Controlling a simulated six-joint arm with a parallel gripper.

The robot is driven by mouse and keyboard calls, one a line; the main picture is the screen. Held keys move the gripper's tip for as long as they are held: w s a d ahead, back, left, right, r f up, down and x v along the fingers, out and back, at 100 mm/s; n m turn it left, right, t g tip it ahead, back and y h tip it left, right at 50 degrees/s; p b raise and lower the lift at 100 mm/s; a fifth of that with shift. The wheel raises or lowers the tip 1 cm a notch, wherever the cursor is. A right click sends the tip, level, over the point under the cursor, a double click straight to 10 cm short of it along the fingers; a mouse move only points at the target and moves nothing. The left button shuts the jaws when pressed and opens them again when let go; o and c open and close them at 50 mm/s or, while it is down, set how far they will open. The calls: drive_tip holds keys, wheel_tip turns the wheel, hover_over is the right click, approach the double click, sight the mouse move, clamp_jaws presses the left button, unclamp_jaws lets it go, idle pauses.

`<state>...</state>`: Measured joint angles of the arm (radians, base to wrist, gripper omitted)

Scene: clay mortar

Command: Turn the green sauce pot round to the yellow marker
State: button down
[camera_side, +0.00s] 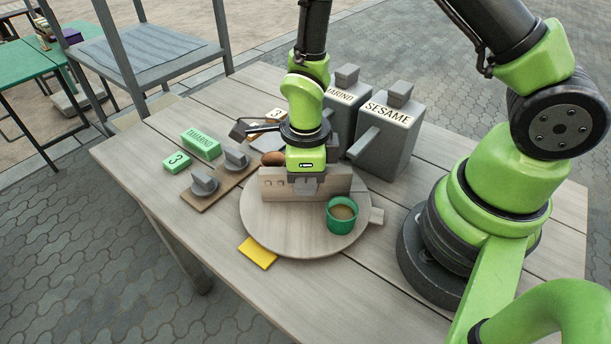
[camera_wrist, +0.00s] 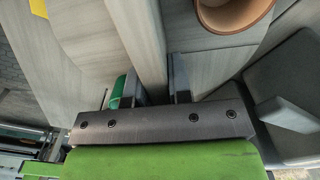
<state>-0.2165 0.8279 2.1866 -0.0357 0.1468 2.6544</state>
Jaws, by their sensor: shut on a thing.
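The green sauce pot (camera_side: 342,216) stands upright at the front right of a round wooden turntable (camera_side: 285,237), with brown sauce inside. In the wrist view only a sliver of the green pot (camera_wrist: 117,92) shows beside a finger. The yellow marker (camera_side: 258,252) lies flat on the table by the turntable's front-left edge, apart from the pot; its corner shows in the wrist view (camera_wrist: 38,8). An upright wooden divider (camera_side: 285,189) crosses the turntable. My gripper (camera_side: 305,184) points down, its fingers shut on the divider's top, seen between them in the wrist view (camera_wrist: 152,84).
A brown bowl (camera_wrist: 232,14) sits behind the divider. Grey boxes, one labelled SESAME (camera_side: 385,140), stand close behind. The table's front is clear.

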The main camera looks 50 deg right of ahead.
drive_tip(key=shift+m, duration=2.1)
drive_tip(key=c, duration=1)
unclamp_jaws()
drive_tip(key=shift+c, duration=0.2)
wheel_tip(320, 180, up, 10)
